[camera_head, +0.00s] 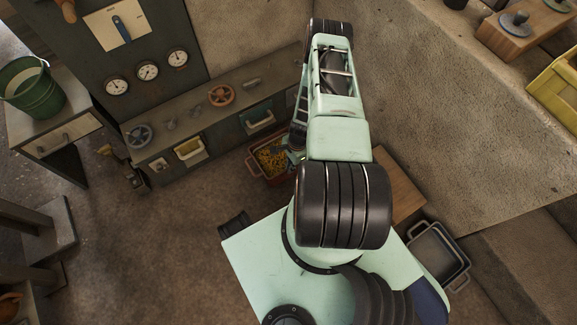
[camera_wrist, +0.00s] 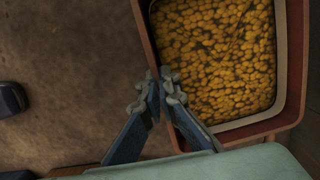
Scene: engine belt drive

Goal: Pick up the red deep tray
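The red deep tray (camera_head: 273,180) stands on the floor in front of the grey bench, left of my arm in the head view. Small yellow pieces fill it. In the wrist view the red deep tray (camera_wrist: 296,55) takes up the upper right, with a pale inner edge around the yellow pieces. My gripper (camera_wrist: 158,88) is at the tray's left wall, one finger outside it and one inside. The fingertips are close together with the rim between them and look shut on it. In the head view my arm hides the tray's right side and most of the gripper.
The grey bench (camera_head: 185,135) with wheels and small drawers runs behind the tray. A wooden block (camera_head: 399,185) stands right of my arm, and a dark empty tray (camera_head: 438,253) lies further right. Brown floor to the tray's left is clear.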

